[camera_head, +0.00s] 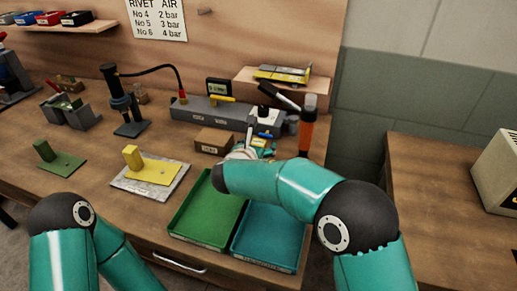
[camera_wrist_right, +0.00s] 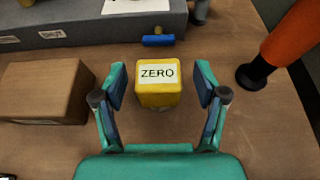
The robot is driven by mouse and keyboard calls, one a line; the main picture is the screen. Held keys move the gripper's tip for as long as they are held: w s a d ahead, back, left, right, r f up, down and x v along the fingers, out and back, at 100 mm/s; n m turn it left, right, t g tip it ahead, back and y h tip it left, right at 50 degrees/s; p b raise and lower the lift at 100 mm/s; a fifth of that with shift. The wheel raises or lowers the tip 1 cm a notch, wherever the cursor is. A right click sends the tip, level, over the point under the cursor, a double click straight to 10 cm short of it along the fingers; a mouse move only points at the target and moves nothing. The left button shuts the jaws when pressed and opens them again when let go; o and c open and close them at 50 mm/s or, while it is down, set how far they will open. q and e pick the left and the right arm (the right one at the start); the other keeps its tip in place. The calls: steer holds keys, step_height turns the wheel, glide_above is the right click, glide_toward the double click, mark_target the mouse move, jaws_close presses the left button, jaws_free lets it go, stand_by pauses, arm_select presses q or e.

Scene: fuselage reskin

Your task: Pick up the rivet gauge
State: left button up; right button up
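A yellow block (camera_wrist_right: 159,84) with a white label reading ZERO stands on the wooden bench in the right wrist view. My right gripper (camera_wrist_right: 160,70) is open around it, one finger on each side, with a gap to each finger. In the head view my right gripper (camera_head: 254,148) is partly hidden by my own forearm, near the small brown box. Nothing in view is labelled as a rivet gauge, so I cannot tell for certain that this block is it. My left gripper is out of view; only its arm shows.
A brown box (camera_wrist_right: 45,92) lies close left of the gripper, an orange cylinder (camera_wrist_right: 296,38) stands at right, and a grey block (camera_wrist_right: 80,28) is behind. A green tray (camera_head: 205,215) and a teal tray (camera_head: 268,238) sit at the bench's front.

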mark_target(258, 143)
steer(key=c, duration=1.2)
steer(key=shift+c, duration=0.2)
steer(key=shift+r, duration=0.1)
step_height(258, 143, up, 10)
steer(key=shift+f+p, duration=0.1)
steer(key=shift+p, duration=0.35)
